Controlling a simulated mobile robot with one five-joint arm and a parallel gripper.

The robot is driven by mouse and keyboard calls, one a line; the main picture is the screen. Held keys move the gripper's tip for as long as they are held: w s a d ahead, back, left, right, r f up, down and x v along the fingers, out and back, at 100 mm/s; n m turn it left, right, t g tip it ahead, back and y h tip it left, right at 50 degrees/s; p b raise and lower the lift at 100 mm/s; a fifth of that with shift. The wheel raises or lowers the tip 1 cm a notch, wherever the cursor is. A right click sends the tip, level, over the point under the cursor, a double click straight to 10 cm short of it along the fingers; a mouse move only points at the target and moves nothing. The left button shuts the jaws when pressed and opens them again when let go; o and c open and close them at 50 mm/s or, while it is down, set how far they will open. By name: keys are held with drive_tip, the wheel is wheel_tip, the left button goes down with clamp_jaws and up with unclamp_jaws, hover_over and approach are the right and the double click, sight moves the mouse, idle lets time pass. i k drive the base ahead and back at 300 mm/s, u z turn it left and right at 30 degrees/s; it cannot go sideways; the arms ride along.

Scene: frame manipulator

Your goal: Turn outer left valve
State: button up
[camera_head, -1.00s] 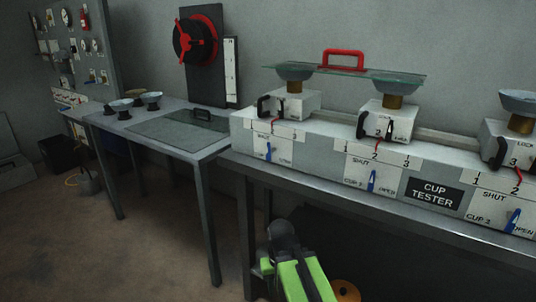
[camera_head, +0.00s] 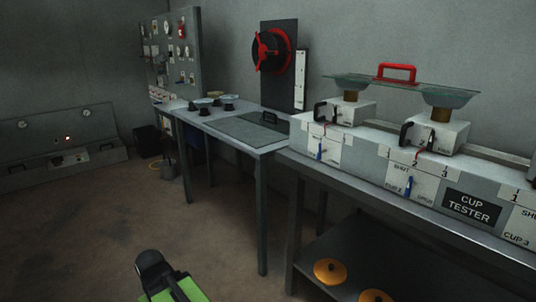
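Several things here could be valves, and I cannot tell which is the outer left one. The cup tester (camera_head: 358,158) on the right bench has small blue levers on its front; the leftmost lever (camera_head: 320,153) and a second lever (camera_head: 408,187) both point roughly upright. A red-spoked wheel (camera_head: 270,50) is on a dark upright panel behind the middle table. A low grey console (camera_head: 58,143) with round gauges stands at the far left; its small fittings are too small to tell. My green and black arm shows at the bottom edge, but no gripper fingers are visible.
A grey table (camera_head: 235,140) with several small cups stands beside the bench. A tall gauge panel (camera_head: 188,60) stands behind its left end. A dark bin (camera_head: 148,141) and a small canister (camera_head: 168,163) are on the floor. The left floor is otherwise open.

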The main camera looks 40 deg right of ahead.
sight(320, 152)
drive_tip(key=z, duration=0.75)
drive_tip(key=k, duration=0.1)
drive_tip(key=u, duration=1.9)
drive_tip(key=k, duration=1.2)
drive_tip(key=z, duration=1.1)
drive_tip(key=i, duration=0.95)
drive_tip(key=u, duration=0.4)
drive_tip(key=k, duration=0.6)
drive_tip(key=u, duration=0.15)
drive_tip(key=i, duration=0.6)
drive_tip(key=z, duration=0.1)
